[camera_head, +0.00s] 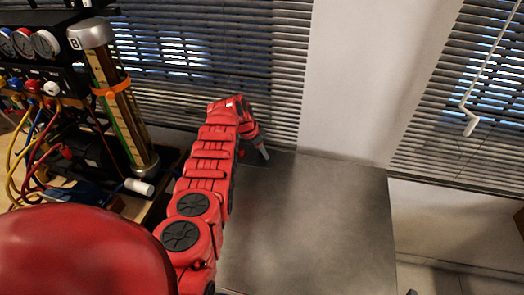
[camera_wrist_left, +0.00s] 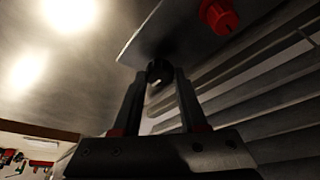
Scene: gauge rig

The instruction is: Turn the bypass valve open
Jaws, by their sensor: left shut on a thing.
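My left gripper (camera_head: 263,152) shows small in the head view, beyond the end of my red arm, near the back edge of a grey surface. In the left wrist view the two dark fingers of my left gripper (camera_wrist_left: 159,78) are shut on a black round knob (camera_wrist_left: 160,70) between their tips. A red knob (camera_wrist_left: 220,16) sits apart from the fingers, up and to the right. I see no label on either knob, so I cannot tell from the pictures which is the bypass valve. The held knob is hidden in the head view. My right gripper is not in view.
At the left stands the gauge rig with dials (camera_head: 45,43), coloured hoses (camera_head: 40,150) and a tall tube (camera_head: 118,100) marked B. The grey surface (camera_head: 320,220) right of my arm is clear. Slatted blinds (camera_head: 190,60) hang behind.

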